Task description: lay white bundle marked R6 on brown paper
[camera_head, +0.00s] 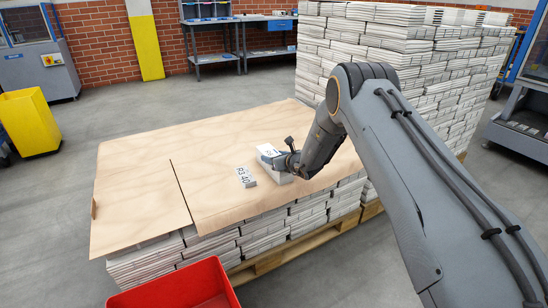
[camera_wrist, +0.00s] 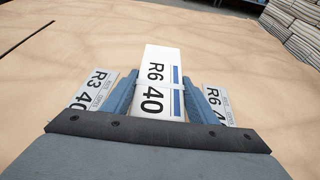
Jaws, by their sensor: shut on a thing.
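A white bundle marked R6 40 with a blue stripe (camera_wrist: 161,66) is between the two blue fingers of my gripper (camera_wrist: 160,100), which is shut on it. The head view shows my gripper (camera_head: 287,161) low over the brown paper (camera_head: 215,150), with the bundle's white top (camera_head: 268,151) at its left. I cannot tell whether the held bundle touches the paper. A white bundle marked R3 40 (camera_head: 246,177) lies on the paper to the left; it also shows in the wrist view (camera_wrist: 93,91). Another bundle marked R6 (camera_wrist: 215,101) is right of the fingers, partly hidden.
The brown paper covers a low stack of newspapers (camera_head: 265,232) on a wooden pallet (camera_head: 290,253). A taller newspaper stack (camera_head: 400,70) stands behind at right. A red crate (camera_head: 180,288) is in front. The paper's left part is clear.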

